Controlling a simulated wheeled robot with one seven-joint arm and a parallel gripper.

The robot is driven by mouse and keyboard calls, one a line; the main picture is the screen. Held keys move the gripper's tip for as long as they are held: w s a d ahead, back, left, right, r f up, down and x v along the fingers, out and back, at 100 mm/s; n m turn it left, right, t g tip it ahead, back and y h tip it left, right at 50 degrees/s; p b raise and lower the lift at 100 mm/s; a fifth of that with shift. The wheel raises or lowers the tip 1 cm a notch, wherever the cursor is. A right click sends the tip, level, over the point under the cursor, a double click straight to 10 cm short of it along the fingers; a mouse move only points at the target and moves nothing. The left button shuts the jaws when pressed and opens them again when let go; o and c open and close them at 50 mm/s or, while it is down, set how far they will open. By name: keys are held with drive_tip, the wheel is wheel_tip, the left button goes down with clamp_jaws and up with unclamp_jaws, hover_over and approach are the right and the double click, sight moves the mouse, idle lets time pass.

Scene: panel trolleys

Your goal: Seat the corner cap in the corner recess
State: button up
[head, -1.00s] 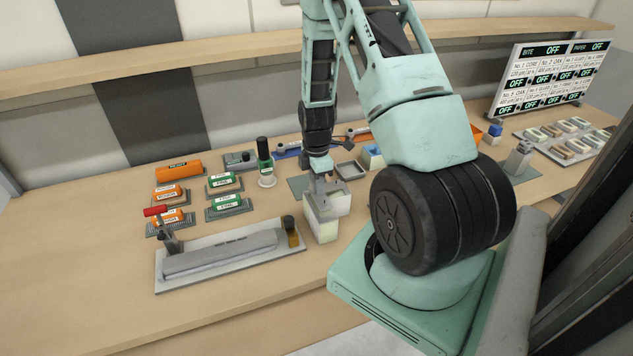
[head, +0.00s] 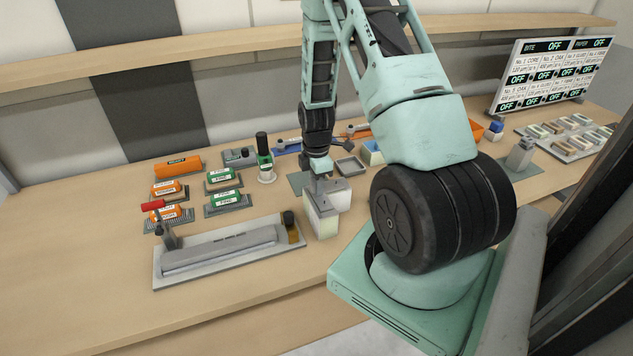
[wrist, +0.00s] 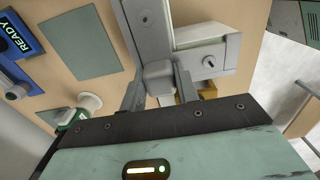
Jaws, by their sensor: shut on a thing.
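The corner cap (wrist: 158,78) is a small light-grey block with rounded edges. In the wrist view it sits between the two fingers of my gripper (wrist: 160,88), which is shut on it. Right at the cap, two grey bars of a pale corner piece (wrist: 208,58) meet at an angle. In the head view my gripper (head: 322,183) points down at the top of this pale corner piece (head: 324,222), which stands on the bench. The cap is too small to make out there. The corner recess is hidden behind the cap and fingers, so I cannot tell how deep the cap sits.
The bench front at left is clear.

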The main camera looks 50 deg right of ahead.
drive_tip(key=shift+f, duration=0.3)
drive_tip(key=o, duration=1.2)
drive_tip(key=shift+c, duration=0.2)
drive_tip(key=shift+r, duration=0.1)
drive_tip(key=shift+r+p, duration=2.85)
drive_tip(key=shift+r, duration=1.15)
